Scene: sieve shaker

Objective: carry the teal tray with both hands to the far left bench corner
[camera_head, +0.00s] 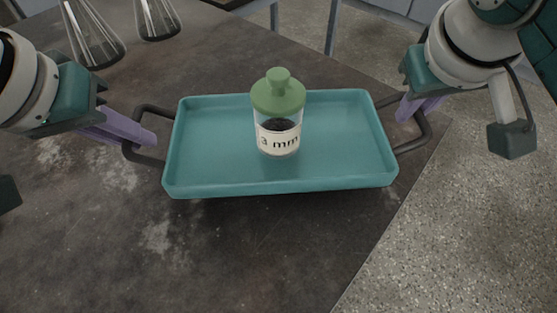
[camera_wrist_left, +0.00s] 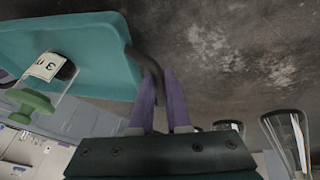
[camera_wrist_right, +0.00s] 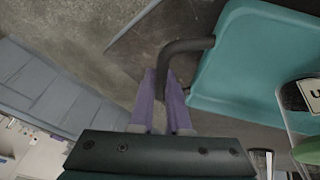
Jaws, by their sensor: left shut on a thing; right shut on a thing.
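The teal tray (camera_head: 215,150) is level in the middle of the head view, over the bench. A jar (camera_head: 278,120) with a green knobbed lid, dark contents and a "3 mm" label stands upright on it. My left gripper (camera_head: 148,136) is shut on the tray's dark left handle (camera_wrist_left: 133,57). My right gripper (camera_head: 404,108) is shut on the right handle (camera_wrist_right: 186,46). The tray's right end is near the bench's right edge. A dark shadow lies under the front rim; I cannot tell exactly how high the tray is.
Two clear glass flasks (camera_head: 92,42) stand at the back left of the dark, stained bench (camera_head: 230,255). The bench's near side is clear. Beyond its right edge is speckled floor (camera_head: 450,240). Grey metal legs (camera_head: 332,28) show at the back.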

